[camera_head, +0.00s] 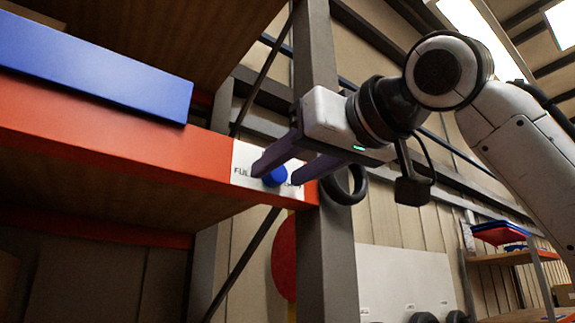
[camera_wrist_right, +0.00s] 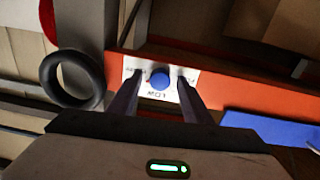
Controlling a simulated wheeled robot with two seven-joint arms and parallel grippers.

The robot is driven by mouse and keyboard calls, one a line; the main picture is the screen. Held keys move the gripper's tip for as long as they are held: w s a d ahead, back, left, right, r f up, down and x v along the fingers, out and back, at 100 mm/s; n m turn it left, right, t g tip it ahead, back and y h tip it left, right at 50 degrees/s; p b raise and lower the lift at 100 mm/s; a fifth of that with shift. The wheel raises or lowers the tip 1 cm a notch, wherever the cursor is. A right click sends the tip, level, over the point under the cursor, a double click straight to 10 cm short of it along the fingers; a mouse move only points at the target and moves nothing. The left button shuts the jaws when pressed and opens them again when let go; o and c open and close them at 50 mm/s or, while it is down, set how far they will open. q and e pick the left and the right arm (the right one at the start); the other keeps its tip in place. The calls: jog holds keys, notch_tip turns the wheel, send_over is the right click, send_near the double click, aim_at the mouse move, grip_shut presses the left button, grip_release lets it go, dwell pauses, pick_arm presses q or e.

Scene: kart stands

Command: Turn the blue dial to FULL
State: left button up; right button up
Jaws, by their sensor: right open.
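The blue dial (camera_head: 275,176) is a small round knob on a white label plate (camera_head: 243,160) fixed to the orange shelf beam. In the head view, letters starting "FUL" show left of the dial. In the right wrist view the dial (camera_wrist_right: 160,78) sits in the middle of the plate, with "LOW" readable by it. My right gripper (camera_head: 275,172) is open, its fingers on either side of the dial; I cannot tell whether they touch it. It also shows in the right wrist view (camera_wrist_right: 160,82). The dial's pointer cannot be made out. My left gripper is not in view.
The orange beam (camera_head: 110,140) runs along the shelf, with a blue panel (camera_head: 90,80) above it. A grey upright post (camera_head: 325,250) stands right beside the plate. A black ring (camera_head: 345,186) hangs at the post. Another shelf with red and blue trays (camera_head: 500,232) stands farther right.

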jog(key=c, duration=0.9)
jog(key=shift+c, duration=0.9)
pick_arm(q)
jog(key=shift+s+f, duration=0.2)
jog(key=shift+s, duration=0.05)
